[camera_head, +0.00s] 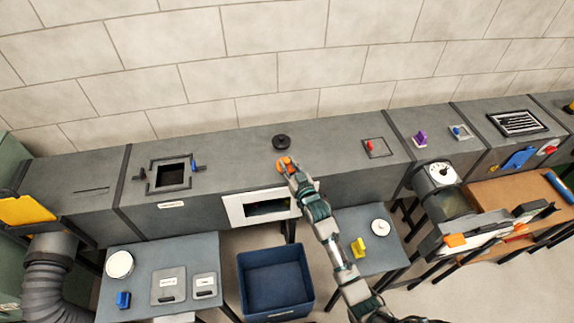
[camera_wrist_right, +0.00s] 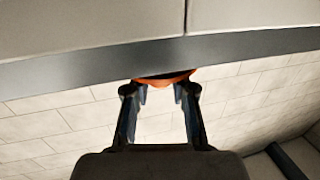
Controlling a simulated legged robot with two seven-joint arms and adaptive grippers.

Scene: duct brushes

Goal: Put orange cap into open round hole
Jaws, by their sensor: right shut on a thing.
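My right gripper (camera_head: 291,170) reaches over the top of the grey duct from below. It is shut on the orange cap (camera_head: 283,163), which shows at its tip. In the right wrist view the orange cap (camera_wrist_right: 165,78) appears as a thin curved edge beyond the two fingertips (camera_wrist_right: 160,90). A black round fitting (camera_head: 281,141) is on the duct top just behind the cap; I cannot tell how deep its opening is. The cap is in front of it and apart from it in the picture. My left gripper is not in view.
A square opening (camera_head: 172,174) is in the duct top at left. A white-framed window (camera_head: 237,209) is in the duct front. A blue bin (camera_head: 275,252) stands below, between two small grey tables (camera_head: 140,262). A red-handled piece (camera_head: 370,147) is to the right.

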